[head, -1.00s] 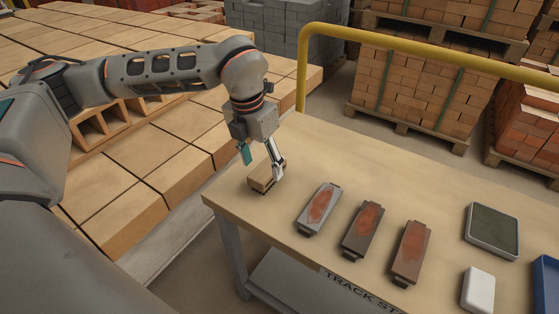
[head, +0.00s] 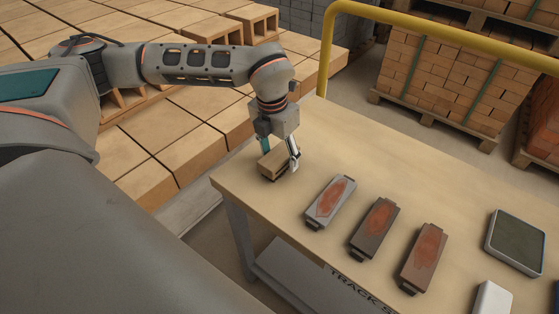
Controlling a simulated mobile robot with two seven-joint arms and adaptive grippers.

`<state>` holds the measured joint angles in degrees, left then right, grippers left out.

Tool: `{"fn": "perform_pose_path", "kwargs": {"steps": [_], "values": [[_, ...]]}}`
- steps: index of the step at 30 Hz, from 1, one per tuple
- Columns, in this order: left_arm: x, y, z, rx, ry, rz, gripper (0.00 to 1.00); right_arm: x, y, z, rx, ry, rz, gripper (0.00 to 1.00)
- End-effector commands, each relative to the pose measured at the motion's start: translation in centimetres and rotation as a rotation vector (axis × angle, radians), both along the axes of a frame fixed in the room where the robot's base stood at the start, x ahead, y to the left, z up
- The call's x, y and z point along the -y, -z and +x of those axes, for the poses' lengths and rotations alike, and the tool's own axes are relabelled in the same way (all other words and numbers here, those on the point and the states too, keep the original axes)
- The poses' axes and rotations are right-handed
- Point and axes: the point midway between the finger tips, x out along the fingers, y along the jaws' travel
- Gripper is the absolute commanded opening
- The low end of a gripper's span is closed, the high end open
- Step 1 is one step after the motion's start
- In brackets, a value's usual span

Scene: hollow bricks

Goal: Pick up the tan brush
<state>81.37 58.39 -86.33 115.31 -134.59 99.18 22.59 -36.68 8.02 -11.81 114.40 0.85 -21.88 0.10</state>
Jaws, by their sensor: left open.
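The tan brush (head: 273,164) is a small tan block at the left end of the table, with a dark edge along its underside. My left gripper (head: 280,157) reaches down over it from above. Its jaws are open, with one teal-marked finger behind the brush's upper left side and one pale finger at its right end. The fingers stand close around the brush; I cannot tell whether they touch it. Part of the brush is hidden by the right finger. My right gripper is out of view.
On the table (head: 330,150), a grey (head: 331,202), a dark brown (head: 374,228) and a reddish-brown block (head: 424,257) lie right of the brush, each with a rusty patch. A dark-topped tray (head: 517,243) and a white block (head: 491,299) lie farther right. A yellow rail (head: 430,48) runs behind.

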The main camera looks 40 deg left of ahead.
Motion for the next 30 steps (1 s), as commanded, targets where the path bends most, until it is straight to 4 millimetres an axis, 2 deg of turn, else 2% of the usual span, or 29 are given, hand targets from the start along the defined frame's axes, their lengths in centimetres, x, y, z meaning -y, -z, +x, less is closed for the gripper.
{"fn": "perform_pose_path", "kwargs": {"steps": [7,8,12,13,23,30], "values": [[0.0,0.2,0.0,0.001,0.001,0.0,0.57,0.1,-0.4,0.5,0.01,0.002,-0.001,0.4],[0.0,0.2,0.0,0.001,0.0,0.0,0.52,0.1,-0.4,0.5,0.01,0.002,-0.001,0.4],[0.0,0.2,0.0,0.0,0.0,0.0,0.15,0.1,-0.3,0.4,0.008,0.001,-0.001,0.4],[0.0,0.2,0.0,0.0,0.0,0.0,0.13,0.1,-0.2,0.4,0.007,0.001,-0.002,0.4],[0.0,0.0,0.1,0.001,0.0,0.0,0.13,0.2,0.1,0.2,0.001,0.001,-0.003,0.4],[0.0,-1.9,0.1,0.003,0.0,-0.001,0.13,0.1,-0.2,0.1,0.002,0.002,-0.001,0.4]]}}
